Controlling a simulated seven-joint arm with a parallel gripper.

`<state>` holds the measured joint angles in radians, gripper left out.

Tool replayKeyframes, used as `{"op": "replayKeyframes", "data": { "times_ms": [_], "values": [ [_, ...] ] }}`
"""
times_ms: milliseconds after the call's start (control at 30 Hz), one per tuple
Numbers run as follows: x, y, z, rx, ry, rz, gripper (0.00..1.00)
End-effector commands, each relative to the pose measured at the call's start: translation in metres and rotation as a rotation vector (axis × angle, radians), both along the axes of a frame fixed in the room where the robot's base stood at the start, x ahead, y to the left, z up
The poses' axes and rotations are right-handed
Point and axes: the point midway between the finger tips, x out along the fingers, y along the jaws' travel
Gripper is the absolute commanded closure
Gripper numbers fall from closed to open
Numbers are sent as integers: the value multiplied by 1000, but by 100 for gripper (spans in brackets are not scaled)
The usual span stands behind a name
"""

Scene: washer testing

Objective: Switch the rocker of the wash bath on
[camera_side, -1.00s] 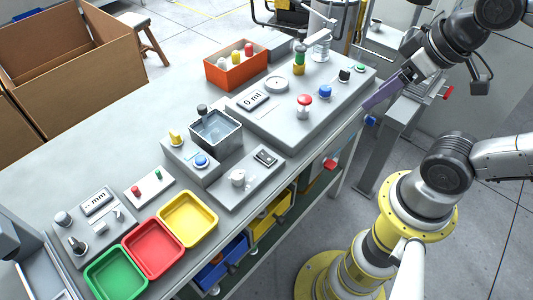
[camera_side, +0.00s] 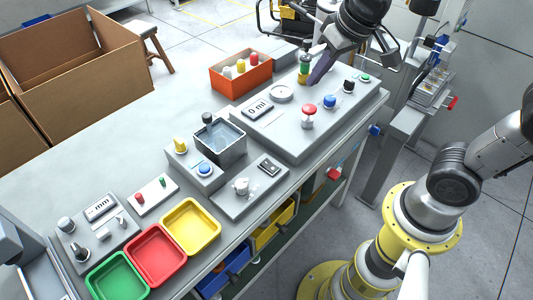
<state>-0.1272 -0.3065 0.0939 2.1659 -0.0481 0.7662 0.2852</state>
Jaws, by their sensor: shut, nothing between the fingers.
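The wash bath (camera_side: 219,141) is a square metal tub of clear water on a grey base left of the table's middle. A small dark rocker (camera_side: 268,168) sits on a grey panel just right of the bath, near the front edge. I cannot tell its position. A white knob (camera_side: 241,187) is on the same panel. My gripper (camera_side: 313,80) has long purple-grey fingers, is shut and empty, and hangs over the large grey test unit at the back right, well away from the rocker. Its tips are close to a green and yellow cylinder (camera_side: 303,72); contact is unclear.
The test unit (camera_side: 290,140) carries a red button (camera_side: 308,112), a blue button (camera_side: 329,102) and a display. An orange box (camera_side: 240,78) stands behind it. Green, red and yellow trays (camera_side: 190,227) lie front left.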

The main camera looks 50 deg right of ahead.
Motion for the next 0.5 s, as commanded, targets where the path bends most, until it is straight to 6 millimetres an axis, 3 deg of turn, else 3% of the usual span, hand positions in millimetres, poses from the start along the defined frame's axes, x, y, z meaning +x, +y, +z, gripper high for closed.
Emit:
{"op": "replayKeyframes", "data": {
  "times_ms": [200, 500],
  "values": [
    [44, 31, -44, -15, 116, 43, 100],
    [57, 58, -97, -50, 245, 110, 100]
  ]
}}
